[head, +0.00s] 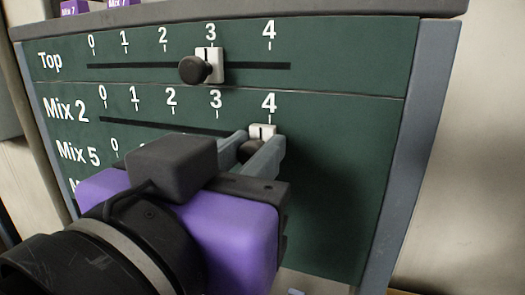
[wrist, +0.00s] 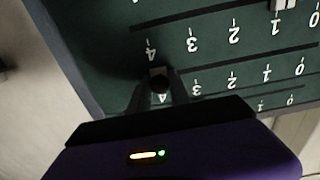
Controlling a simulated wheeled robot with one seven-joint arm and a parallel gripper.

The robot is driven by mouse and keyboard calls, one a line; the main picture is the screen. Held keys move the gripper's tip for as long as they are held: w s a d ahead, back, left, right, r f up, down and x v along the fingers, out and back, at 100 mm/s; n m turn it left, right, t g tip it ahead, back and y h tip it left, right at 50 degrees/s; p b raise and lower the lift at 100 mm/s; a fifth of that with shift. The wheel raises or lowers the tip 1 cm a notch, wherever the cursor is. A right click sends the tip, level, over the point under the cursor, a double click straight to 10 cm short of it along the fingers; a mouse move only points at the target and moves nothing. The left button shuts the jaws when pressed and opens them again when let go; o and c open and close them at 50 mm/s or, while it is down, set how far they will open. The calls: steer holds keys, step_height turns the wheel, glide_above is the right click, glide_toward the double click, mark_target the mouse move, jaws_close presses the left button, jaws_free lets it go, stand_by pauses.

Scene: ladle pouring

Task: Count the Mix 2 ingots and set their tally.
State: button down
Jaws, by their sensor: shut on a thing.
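The Mix 2 slider, a white block (head: 263,131) with a dark round knob (head: 252,150), stands at the 4 mark of the Mix 2 row on a dark green tally panel (head: 335,190). My gripper (head: 255,150) is shut on this knob, one finger on each side.
The Top slider (head: 209,65) stands at 3, just above my gripper. Another slider (wrist: 284,4) shows near 1 in the row below, at the wrist view's edge. My gripper hides much of the lower rows. The panel's right side is clear, bounded by a grey frame (head: 418,150).

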steer(key=w+a, duration=0.1)
steer(key=a, duration=0.2)
steer(key=w+a+b, duration=0.1)
steer(key=a, duration=0.3)
steer(key=w+a+b, duration=0.1)
steer(key=w+a, duration=0.1)
steer(key=a, duration=0.2)
steer(key=c, duration=1.2)
jaws_free()
steer(key=shift+c, duration=0.2)
steer(key=shift+s, duration=0.15)
steer(key=b, duration=0.2)
glide_toward(175, 128)
steer(key=shift+s+a, duration=0.25)
steer(key=shift+s, duration=0.45)
